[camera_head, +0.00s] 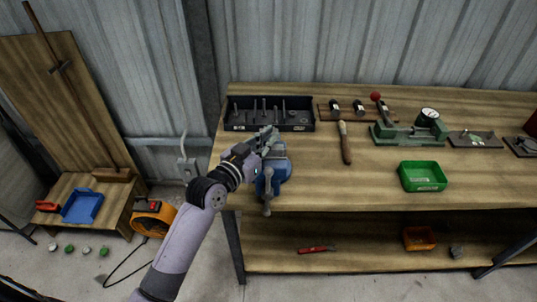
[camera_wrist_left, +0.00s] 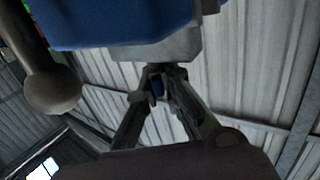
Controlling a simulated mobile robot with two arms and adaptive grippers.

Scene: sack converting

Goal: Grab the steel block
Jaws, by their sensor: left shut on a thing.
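A blue bench vise (camera_head: 272,180) with a grey top stands at the front left edge of the workbench. My left gripper (camera_head: 268,140) is at the top of the vise, shut on a small grey piece, apparently the steel block (camera_head: 277,151). The gripper and the vise jaws hide much of the block's outline. In the left wrist view, the fingertips (camera_wrist_left: 160,72) close in against a grey metal face (camera_wrist_left: 180,45) under the blue vise body (camera_wrist_left: 110,22). Whether that face is the block or a vise jaw is unclear. My right gripper is out of view.
A black tray (camera_head: 241,125) of metal parts stands just behind the vise. A wooden-handled tool (camera_head: 345,143), a green press (camera_head: 411,133) with a gauge and a green bin (camera_head: 403,187) lie to the right. The front middle of the workbench (camera_head: 330,190) is clear.

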